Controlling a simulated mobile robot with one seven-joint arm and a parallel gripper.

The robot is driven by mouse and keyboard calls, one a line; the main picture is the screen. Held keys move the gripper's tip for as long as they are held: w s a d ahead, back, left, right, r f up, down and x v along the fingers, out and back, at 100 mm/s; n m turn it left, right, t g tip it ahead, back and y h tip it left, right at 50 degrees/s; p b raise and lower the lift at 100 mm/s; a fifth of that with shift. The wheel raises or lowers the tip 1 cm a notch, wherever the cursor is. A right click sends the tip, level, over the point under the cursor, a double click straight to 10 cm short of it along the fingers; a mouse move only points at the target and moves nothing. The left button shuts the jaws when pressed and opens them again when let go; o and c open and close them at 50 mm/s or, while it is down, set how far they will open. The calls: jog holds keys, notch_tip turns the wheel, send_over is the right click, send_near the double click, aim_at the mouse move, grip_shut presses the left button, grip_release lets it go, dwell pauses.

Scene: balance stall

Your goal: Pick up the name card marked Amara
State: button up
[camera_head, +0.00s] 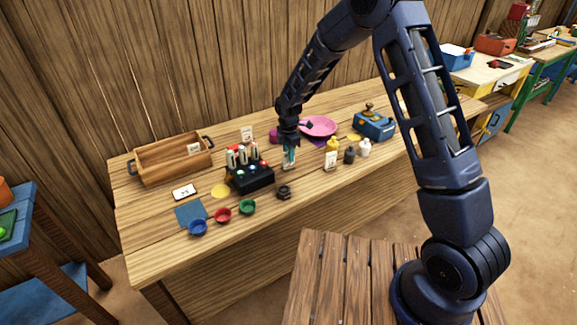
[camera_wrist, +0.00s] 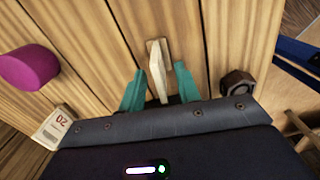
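A small pale card (camera_wrist: 157,72) stands on the wooden table between the teal fingers of my gripper (camera_wrist: 160,88) in the wrist view. The card is seen nearly edge-on, so any name on it cannot be read. The fingers are apart, with a gap on each side of the card. In the head view my gripper (camera_head: 289,155) is low over the middle of the table, with a pale card (camera_head: 289,166) at its fingertips. Another white card (camera_head: 330,161) stands to the right, and one (camera_head: 247,134) stands behind to the left; their writing is too small to read.
A black rack with upright rolls (camera_head: 252,180) stands close left of my gripper. A dark hex weight (camera_head: 284,192) is in front; it also shows in the wrist view (camera_wrist: 237,83). A pink plate (camera_head: 319,125) and a blue box (camera_head: 374,126) are behind right. A wooden tray (camera_head: 160,168) is left.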

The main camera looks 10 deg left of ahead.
notch_tip(320, 180, down, 2)
grip_shut()
jog(key=shift+r, duration=0.1)
